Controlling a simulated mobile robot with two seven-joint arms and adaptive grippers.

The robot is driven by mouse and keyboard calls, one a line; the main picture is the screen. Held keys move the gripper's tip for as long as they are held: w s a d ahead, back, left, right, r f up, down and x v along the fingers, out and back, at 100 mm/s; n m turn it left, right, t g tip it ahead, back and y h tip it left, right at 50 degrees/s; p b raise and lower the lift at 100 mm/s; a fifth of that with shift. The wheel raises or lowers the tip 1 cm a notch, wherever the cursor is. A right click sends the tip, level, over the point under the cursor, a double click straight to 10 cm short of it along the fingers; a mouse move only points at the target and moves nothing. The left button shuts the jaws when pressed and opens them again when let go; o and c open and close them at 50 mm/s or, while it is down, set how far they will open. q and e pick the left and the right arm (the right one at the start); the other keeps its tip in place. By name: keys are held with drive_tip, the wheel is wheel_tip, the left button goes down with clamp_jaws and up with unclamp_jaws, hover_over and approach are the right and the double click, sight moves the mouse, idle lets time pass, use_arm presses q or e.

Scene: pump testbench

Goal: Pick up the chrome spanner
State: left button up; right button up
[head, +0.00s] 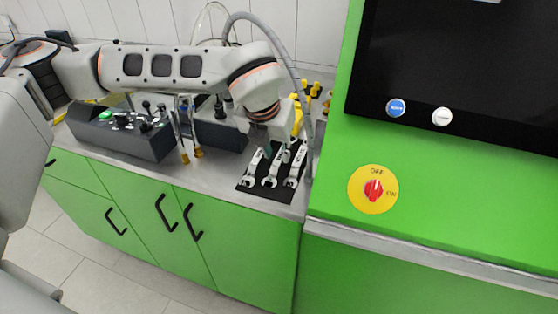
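Three chrome spanners lie side by side on a black mat (251,192) on the grey bench top: a left spanner (252,172), a middle one (272,174) and a right one (294,172). Their lower jaws show; the upper part of the left one is partly covered by my gripper. My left gripper (267,149) points down over the upper ends of the left and middle spanners. Its fingers are small, dark and partly hidden, so I cannot tell whether they are open or touch a spanner. My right gripper is not in view.
A dark control box (120,136) with levers and a green button stands left on the bench. Yellow-tipped tools (184,155) stand beside it. Yellow parts and a grey hose (298,83) are close behind the gripper. A green panel with a red-yellow switch (373,189) rises at right.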

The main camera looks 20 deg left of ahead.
sight(279, 158)
use_arm(q)
drive_tip(key=shift+x, duration=1.8)
drive_tip(key=shift+w+r, duration=0.1)
clamp_jaws()
